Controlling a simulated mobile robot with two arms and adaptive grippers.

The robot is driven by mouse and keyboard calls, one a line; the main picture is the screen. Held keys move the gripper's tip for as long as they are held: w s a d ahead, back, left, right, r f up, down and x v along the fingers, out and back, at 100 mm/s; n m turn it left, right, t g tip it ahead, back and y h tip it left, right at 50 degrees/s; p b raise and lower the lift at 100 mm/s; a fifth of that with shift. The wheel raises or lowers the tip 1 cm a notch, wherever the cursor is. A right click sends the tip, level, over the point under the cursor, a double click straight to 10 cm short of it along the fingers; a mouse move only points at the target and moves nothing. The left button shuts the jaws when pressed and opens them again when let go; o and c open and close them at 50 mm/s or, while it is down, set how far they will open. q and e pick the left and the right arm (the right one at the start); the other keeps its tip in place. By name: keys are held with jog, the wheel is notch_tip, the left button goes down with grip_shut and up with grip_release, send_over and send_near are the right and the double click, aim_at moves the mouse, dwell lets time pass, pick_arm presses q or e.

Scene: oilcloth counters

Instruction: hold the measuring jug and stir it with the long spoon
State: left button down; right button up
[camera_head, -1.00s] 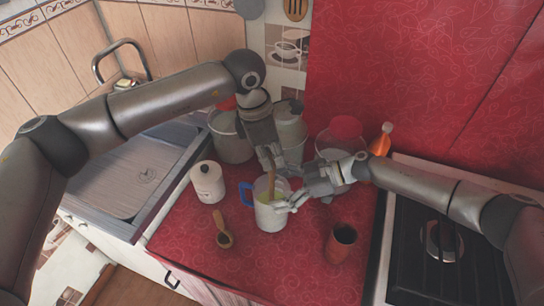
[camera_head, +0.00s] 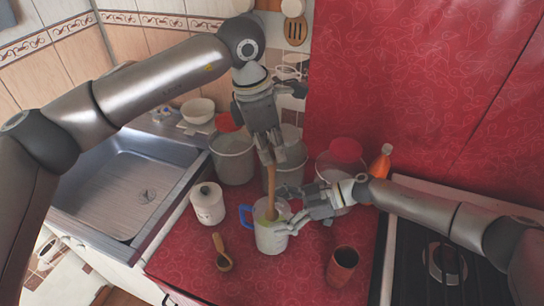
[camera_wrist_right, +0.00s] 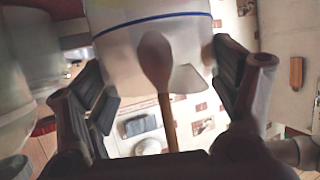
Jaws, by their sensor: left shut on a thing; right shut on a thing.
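The measuring jug (camera_head: 271,240) is whitish with a blue handle (camera_head: 246,216) on its left, near the middle of the red counter. My right gripper (camera_head: 298,218) is shut on its right side. I cannot tell whether the jug touches the counter. In the right wrist view the translucent jug (camera_wrist_right: 115,50) with a blue line sits between the fingers. My left gripper (camera_head: 277,157) is above the jug, shut on the upper handle of the long wooden spoon (camera_head: 271,188). The spoon is near upright, its lower end at the jug's mouth. Its bowl (camera_wrist_right: 158,60) shows against the jug in the wrist view.
A white lidded canister (camera_head: 207,204) and a wooden scoop (camera_head: 222,252) are left of the jug. A brown cup (camera_head: 342,266) stands front right. Grey pots (camera_head: 233,160), a red-lidded jar (camera_head: 345,152) and an orange bottle (camera_head: 381,163) stand behind. The sink (camera_head: 130,190) is left, the stove (camera_head: 430,260) right.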

pick_arm(q)
jog(key=shift+d+v, duration=0.3)
jog(key=shift+v, duration=1.15)
jog(key=shift+d+v, duration=0.3)
jog(key=shift+v, duration=1.15)
jog(key=shift+d+v, duration=0.3)
jog(key=shift+v, duration=1.15)
jog(key=shift+w+r, duration=0.1)
jog(key=shift+r, duration=0.1)
pick_arm(e)
jog(key=o, duration=1.5)
jog(key=v, duration=1.2)
jog(key=shift+s, duration=0.1)
